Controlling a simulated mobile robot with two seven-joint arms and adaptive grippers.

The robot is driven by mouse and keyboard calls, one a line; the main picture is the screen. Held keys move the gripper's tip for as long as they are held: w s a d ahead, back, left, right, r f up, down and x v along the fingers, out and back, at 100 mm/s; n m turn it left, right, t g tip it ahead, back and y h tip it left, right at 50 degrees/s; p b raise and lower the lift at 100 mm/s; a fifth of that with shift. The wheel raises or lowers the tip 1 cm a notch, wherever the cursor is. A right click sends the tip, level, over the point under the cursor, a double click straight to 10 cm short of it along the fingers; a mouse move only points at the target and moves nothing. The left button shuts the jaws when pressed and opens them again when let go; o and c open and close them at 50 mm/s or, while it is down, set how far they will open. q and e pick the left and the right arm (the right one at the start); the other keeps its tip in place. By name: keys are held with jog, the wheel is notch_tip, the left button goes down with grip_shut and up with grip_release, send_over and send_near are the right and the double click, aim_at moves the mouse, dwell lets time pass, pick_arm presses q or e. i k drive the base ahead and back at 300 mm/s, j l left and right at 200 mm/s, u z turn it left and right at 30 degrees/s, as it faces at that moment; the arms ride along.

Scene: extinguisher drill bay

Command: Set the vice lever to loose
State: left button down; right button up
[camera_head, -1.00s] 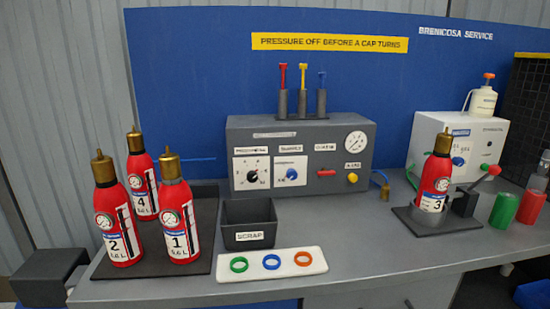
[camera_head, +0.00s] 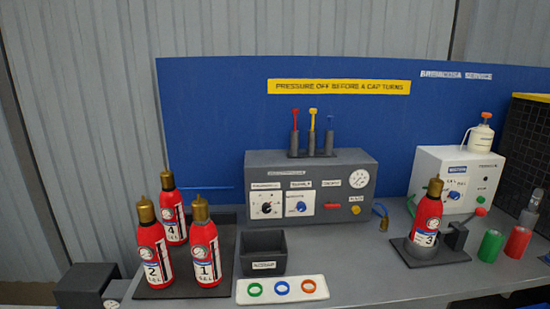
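The vice (camera_head: 455,236) stands at the right of the bench, a dark grey block on a dark base plate (camera_head: 440,258). Its lever ends in a red knob (camera_head: 480,211) at the upper right of the block. The lever tilts up and to the right, and I cannot read any loose or tight marking. Red extinguisher 3 (camera_head: 428,219) stands upright in a grey round holder on the same plate, left of the vice block. Neither of my grippers is in view.
A green cylinder (camera_head: 490,246) and a red cylinder (camera_head: 517,243) stand close right of the vice. A white box (camera_head: 452,176) is behind it. A grey control panel (camera_head: 312,165), a scrap bin (camera_head: 263,251), a ring tray (camera_head: 322,293) and several extinguishers lie to the left.

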aim_at(481, 212)
jog(key=z, duration=1.3)
